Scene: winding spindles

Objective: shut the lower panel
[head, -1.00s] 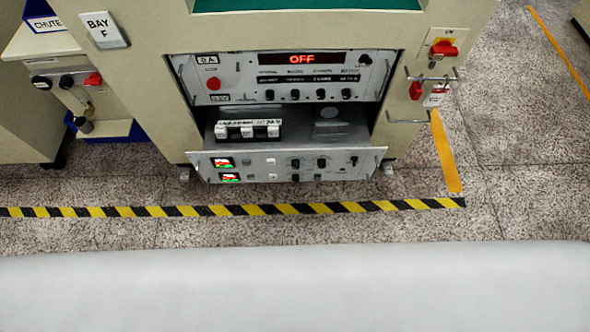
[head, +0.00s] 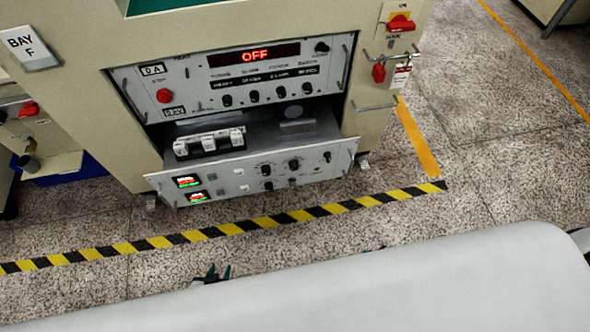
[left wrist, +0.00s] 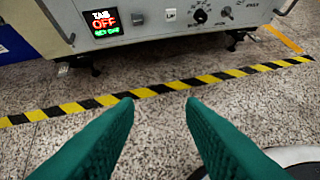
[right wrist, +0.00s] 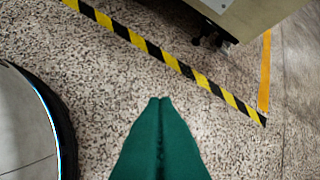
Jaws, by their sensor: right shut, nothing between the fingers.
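The lower panel (head: 260,175) is the grey front of a drawer pulled out of the cabinet. It has knobs and two small lit displays, and the drawer interior with a white-topped block of parts (head: 210,143) shows behind it. The panel's lower part also shows at the top of the left wrist view (left wrist: 180,15). My left gripper (head: 217,273) barely shows past my white body in the head view. In the left wrist view its green fingers (left wrist: 160,105) are apart and empty, short of the panel. My right gripper (right wrist: 160,100) is shut and empty over the floor.
The upper panel (head: 240,75) with a red OFF display sits flush above the drawer. A red rotary switch (head: 400,23) and a red padlock (head: 379,72) are on the cabinet's right side. Black-yellow tape (head: 230,228) crosses the open floor in front.

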